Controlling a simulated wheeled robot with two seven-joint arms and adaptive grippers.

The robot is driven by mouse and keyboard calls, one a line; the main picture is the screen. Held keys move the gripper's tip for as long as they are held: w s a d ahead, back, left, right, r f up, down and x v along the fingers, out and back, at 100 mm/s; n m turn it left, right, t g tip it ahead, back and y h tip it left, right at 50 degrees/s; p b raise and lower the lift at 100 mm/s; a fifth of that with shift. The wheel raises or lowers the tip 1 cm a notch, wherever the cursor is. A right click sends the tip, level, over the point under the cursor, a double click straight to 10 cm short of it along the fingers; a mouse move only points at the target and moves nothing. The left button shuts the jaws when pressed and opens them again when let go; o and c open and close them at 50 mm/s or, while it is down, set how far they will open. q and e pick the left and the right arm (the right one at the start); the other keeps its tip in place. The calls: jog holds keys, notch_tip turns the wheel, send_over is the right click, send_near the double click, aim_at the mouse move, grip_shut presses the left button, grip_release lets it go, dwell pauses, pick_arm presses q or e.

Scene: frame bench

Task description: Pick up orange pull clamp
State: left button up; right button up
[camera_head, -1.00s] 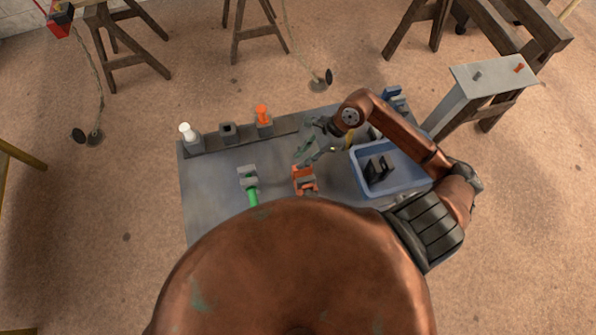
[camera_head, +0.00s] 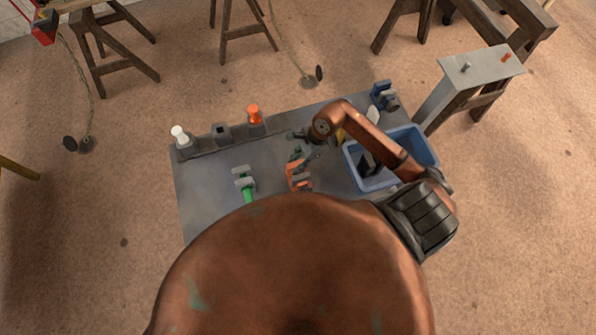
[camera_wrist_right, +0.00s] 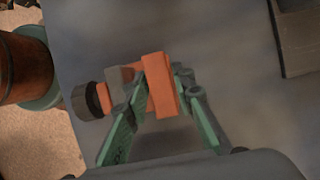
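The orange clamp (camera_head: 295,180), with grey parts, lies on the grey bench top (camera_head: 205,200) in the middle of the head view. In the right wrist view its orange block (camera_wrist_right: 161,88) stands between my fingers, with a dark round knob (camera_wrist_right: 86,101) at its left end. My right gripper (camera_head: 301,155) reaches down over the clamp from the right. In the right wrist view its green fingers (camera_wrist_right: 160,90) are spread, one on each side of the block; whether they touch it I cannot tell. My left gripper is not in view.
A green-handled clamp (camera_head: 247,190) lies left of the orange one. A back rail holds a white piece (camera_head: 180,136) and an orange piece (camera_head: 254,114). A blue bin (camera_head: 428,151) with dark items stands right, below my right arm.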

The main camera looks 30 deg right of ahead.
jog(key=shift+c, duration=0.4)
grip_shut()
jog(key=shift+r, duration=0.1)
